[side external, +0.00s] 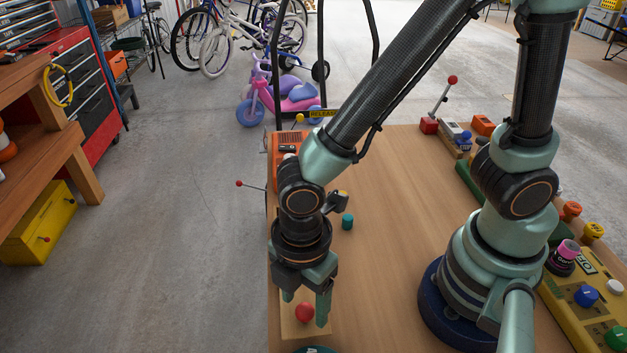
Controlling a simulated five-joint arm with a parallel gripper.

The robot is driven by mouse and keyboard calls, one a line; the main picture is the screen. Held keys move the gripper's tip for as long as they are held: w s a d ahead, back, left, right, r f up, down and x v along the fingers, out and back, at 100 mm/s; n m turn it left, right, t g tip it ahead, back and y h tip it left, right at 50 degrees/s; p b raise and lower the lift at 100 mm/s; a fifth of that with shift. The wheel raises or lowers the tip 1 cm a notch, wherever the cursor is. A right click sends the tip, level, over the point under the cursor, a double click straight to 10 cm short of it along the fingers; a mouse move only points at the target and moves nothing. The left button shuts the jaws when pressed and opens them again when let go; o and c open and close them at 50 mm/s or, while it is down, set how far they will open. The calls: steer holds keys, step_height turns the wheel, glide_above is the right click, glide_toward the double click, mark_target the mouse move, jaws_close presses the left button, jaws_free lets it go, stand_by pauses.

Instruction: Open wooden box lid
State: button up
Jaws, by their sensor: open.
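The wooden box (290,326) sits near the front left edge of the table, seen from above as a light wood panel. A round red knob (304,313) stands on its lid. My gripper (305,304) points down over the box with its fingers open. One finger is left of the knob and one is right of it. I cannot tell whether either finger touches the knob. The arm and gripper hide the far part of the box. The lid looks closed, but its seam is not visible.
An orange device (284,147) sits at the back left edge. A yellow control panel (585,300) and several knobs line the right. The table's middle (395,220) is clear.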

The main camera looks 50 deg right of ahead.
step_height(320, 180, up, 12)
steer(key=shift+f, duration=0.25)
stand_by(0.3)
steer(key=w+d+r+m+t, duration=0.2)
steer(key=w+d+r+m, duration=0.1)
steer(key=d+m, duration=0.6)
steer(key=w+d+r+m+t, duration=0.3)
steer(key=w+d+m, duration=0.2)
steer(key=d+m, duration=0.4)
steer(key=d, duration=0.3)
steer(key=shift+w+r+t, duration=0.3)
steer(key=shift+w+r, duration=0.05)
